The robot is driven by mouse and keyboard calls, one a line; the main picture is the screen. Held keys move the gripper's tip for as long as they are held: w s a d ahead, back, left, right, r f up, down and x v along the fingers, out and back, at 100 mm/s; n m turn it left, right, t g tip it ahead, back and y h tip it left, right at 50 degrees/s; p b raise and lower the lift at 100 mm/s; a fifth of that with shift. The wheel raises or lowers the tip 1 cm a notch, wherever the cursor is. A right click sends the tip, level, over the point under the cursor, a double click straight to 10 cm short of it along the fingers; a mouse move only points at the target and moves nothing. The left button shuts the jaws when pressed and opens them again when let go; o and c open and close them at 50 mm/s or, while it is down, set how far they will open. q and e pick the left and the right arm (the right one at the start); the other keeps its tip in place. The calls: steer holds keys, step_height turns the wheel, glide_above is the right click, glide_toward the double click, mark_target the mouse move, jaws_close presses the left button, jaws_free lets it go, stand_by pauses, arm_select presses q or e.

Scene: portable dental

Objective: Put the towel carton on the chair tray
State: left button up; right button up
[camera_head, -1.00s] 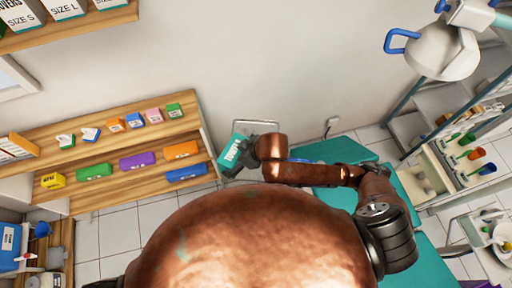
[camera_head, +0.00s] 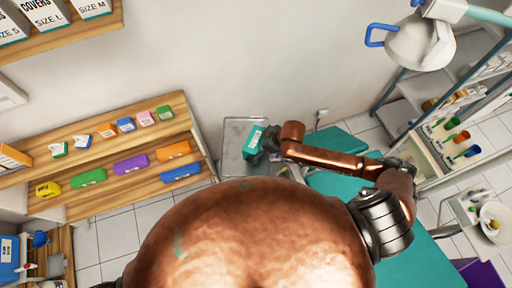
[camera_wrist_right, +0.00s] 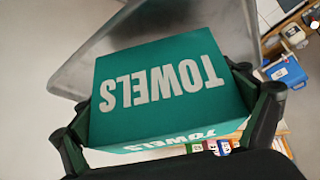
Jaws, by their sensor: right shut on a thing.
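The teal towel carton (camera_head: 253,141), labelled TOWELS, is in my right gripper (camera_head: 266,144). In the right wrist view the carton (camera_wrist_right: 160,88) sits between the two dark fingers of that gripper (camera_wrist_right: 175,97), which touch its sides. The grey metal chair tray (camera_head: 233,133) is by the back wall, between the wooden shelf and the teal chair. In the head view the carton overlaps the tray's right part. The wrist view shows the tray (camera_wrist_right: 85,70) behind the carton; I cannot tell the gap between them. My left gripper is out of view.
The wooden shelf (camera_head: 133,147) with several coloured boxes stands left of the tray. The teal chair (camera_head: 343,185) lies to the right, partly under my right arm. A dental lamp (camera_head: 418,43) hangs at upper right. The tray's visible left part is bare.

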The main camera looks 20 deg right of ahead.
steer(key=shift+s+a+f, duration=0.1)
steer(key=shift+a+f, duration=0.05)
steer(key=shift+f, duration=0.9)
steer(key=o, duration=1)
steer(key=shift+f, duration=0.15)
steer(key=v, duration=1.2)
steer(key=shift+r, duration=0.25)
